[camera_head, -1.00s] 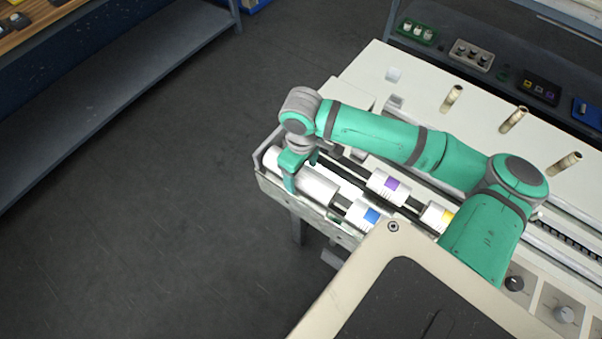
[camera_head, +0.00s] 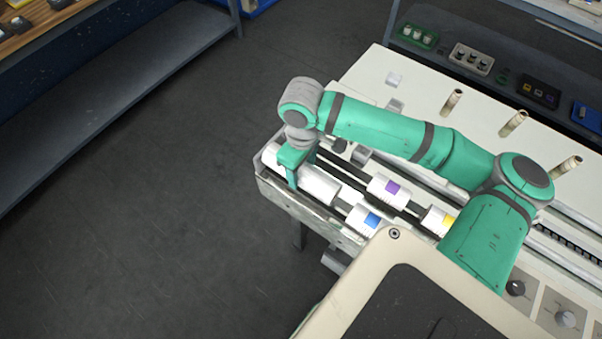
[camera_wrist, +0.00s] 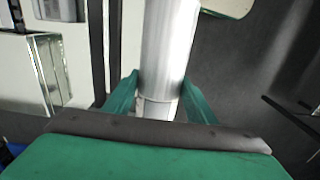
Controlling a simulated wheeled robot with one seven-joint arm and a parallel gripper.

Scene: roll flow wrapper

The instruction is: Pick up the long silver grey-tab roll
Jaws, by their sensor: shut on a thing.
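A long silver roll (camera_head: 318,186) lies along the left end of the machine in the head view. In the wrist view the same roll (camera_wrist: 167,50) runs up the middle of the picture. My gripper (camera_head: 297,178) is above the roll's left part, its green fingers reaching down on both sides of it. In the wrist view my gripper (camera_wrist: 162,95) has a finger against each side of the roll and is shut on it. I cannot see a grey tab. The finger on the far side is mostly hidden in the head view.
Shorter rolls with a blue band (camera_head: 366,219), a purple band (camera_head: 388,190) and a yellow band (camera_head: 437,220) lie nearby on the machine. Several upright pegs (camera_head: 513,123) stand on the pale top (camera_head: 420,85). Dark open floor (camera_head: 170,220) lies to the left.

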